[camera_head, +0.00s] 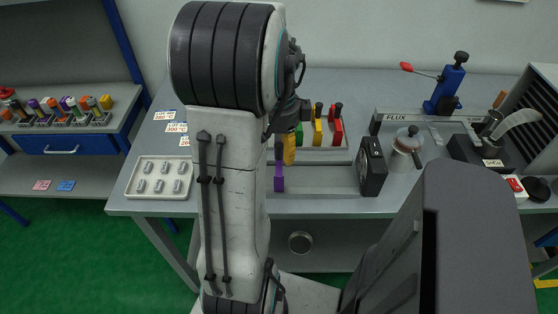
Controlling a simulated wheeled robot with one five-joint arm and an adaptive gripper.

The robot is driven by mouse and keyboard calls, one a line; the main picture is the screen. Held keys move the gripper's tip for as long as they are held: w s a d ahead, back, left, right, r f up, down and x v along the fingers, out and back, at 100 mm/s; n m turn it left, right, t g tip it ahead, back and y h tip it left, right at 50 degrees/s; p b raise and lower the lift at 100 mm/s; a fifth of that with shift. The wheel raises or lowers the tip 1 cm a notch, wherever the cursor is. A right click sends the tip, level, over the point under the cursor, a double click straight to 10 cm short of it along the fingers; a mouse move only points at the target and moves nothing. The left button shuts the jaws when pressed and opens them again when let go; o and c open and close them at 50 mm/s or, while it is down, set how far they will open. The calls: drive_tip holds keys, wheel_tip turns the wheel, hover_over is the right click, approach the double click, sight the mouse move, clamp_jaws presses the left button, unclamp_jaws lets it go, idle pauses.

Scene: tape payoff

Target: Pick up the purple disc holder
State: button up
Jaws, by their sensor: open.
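The purple disc holder (279,177) stands upright on the grey workbench (320,205), just right of my arm in the head view. My gripper (283,147) is above it and partly hidden behind my own arm. The gripper is open. I cannot tell whether its fingers are around the holder's top or touch it. An orange-yellow piece (290,150) shows right beside the gripper; I cannot tell what it belongs to.
Green (299,135), yellow (318,131) and red (336,128) holders stand just behind. A black box (373,167) and a metal pot (405,150) stand to the right. A tray of grey parts (159,178) lies left. Bench surface between purple holder and black box is clear.

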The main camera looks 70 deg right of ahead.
drive_tip(key=shift+c, duration=0.2)
clamp_jaws()
idle(0.4)
drive_tip(key=shift+r, duration=0.1)
